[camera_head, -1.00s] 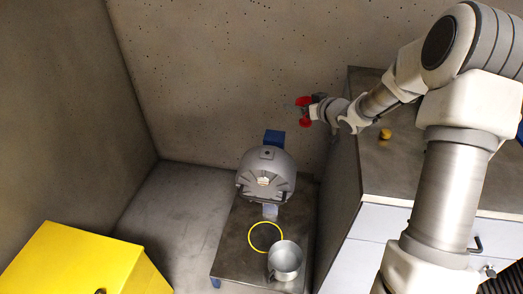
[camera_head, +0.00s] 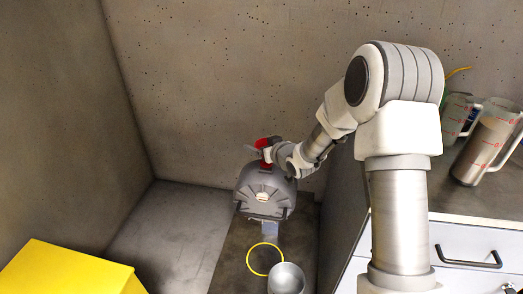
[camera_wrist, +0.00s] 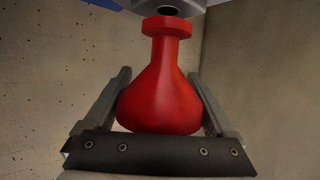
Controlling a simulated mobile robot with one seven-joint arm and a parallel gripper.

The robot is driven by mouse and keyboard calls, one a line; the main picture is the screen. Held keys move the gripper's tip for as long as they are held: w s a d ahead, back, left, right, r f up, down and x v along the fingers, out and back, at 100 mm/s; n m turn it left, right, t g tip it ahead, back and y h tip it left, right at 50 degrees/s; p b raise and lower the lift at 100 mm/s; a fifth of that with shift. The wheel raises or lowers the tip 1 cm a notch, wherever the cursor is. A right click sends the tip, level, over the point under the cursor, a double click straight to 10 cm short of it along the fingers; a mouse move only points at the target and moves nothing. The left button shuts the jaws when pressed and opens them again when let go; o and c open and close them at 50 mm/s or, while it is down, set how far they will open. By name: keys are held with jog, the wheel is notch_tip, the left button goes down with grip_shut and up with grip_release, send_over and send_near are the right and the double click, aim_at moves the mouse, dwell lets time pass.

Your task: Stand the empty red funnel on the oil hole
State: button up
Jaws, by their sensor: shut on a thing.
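The red funnel (camera_head: 262,143) is in my gripper (camera_head: 267,153), above the top of the grey rounded housing (camera_head: 262,185). In the wrist view my gripper (camera_wrist: 158,76) is shut on the funnel's wide body (camera_wrist: 165,100), one finger on each side. The funnel's narrow collared end points to the picture's top, towards the dark round oil hole (camera_wrist: 172,11) in the grey housing. The collar is close to the hole and slightly off to one side in the picture. I cannot tell whether they touch. The inside of the funnel is hidden.
A yellow ring (camera_head: 251,268) and a metal cup (camera_head: 287,278) are on the low bench in front of the housing. A yellow box (camera_head: 65,275) is at lower left. Measuring jugs (camera_head: 487,145) stand on the countertop at right. A concrete wall is behind.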

jog(key=shift+f, duration=0.35)
jog(key=shift+f, duration=0.1)
jog(key=shift+f, duration=0.15)
jog(key=o, duration=1.2)
jog(key=shift+o, duration=0.2)
